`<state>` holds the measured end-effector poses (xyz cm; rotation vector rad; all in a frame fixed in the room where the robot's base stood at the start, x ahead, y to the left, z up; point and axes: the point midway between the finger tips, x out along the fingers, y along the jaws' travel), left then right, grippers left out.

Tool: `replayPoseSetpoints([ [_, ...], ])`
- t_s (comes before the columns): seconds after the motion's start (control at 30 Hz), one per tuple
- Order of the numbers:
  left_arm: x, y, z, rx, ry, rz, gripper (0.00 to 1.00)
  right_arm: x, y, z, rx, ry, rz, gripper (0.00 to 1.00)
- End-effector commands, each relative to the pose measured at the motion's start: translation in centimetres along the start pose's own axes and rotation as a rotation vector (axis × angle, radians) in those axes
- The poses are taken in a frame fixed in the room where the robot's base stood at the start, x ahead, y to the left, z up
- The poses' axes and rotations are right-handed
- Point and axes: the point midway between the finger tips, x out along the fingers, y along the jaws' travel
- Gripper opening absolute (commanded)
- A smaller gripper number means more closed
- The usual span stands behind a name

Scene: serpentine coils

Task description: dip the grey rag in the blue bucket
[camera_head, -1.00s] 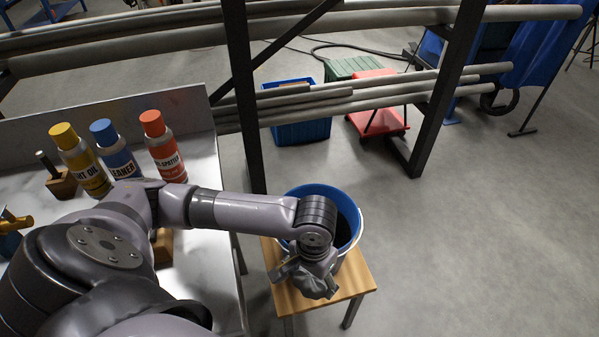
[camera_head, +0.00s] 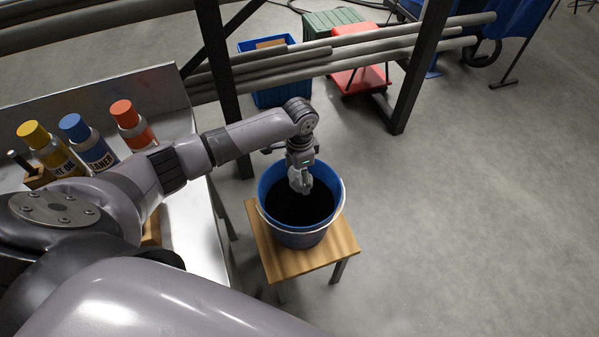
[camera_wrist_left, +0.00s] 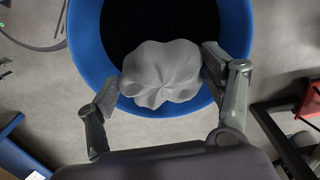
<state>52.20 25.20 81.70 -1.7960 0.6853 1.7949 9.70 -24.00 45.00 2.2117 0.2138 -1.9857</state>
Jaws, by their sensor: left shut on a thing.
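The blue bucket (camera_head: 300,236) stands on a small wooden stool, its inside dark. Its blue rim also shows in the wrist view (camera_wrist_left: 88,40). My left gripper (camera_head: 300,178) points down over the bucket opening, near its far side. It is shut on the grey rag (camera_wrist_left: 162,75), which shows bunched between the two fingers in the wrist view. In the head view the rag is small and partly hidden by the gripper. I cannot tell whether the rag touches the dark contents. My right gripper is not in view.
The wooden stool (camera_head: 330,250) has open floor to its right. The metal table (camera_head: 190,235) with several spray cans (camera_head: 88,145) is at left. A rack with long grey pipes (camera_head: 350,55) stands behind. A blue crate (camera_head: 282,95) and red trolley (camera_head: 358,75) lie beyond.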

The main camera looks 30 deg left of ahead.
Motion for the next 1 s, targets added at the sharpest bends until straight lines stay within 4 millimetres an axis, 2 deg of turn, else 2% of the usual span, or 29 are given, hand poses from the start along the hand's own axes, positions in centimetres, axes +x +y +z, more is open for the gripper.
replayPoseSetpoints([
  [0.03, 0.8, 0.0, 0.0, 0.0, -0.001, -0.001, 0.52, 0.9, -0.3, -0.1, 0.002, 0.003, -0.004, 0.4],
  [0.37, 4.1, 0.0, 0.1, -0.001, -0.001, -0.001, 0.52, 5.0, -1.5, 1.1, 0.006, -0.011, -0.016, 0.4],
  [1.0, 11.5, 0.1, 0.1, -0.002, -0.001, 0.001, 0.52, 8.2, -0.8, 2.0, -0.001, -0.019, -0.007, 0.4],
])
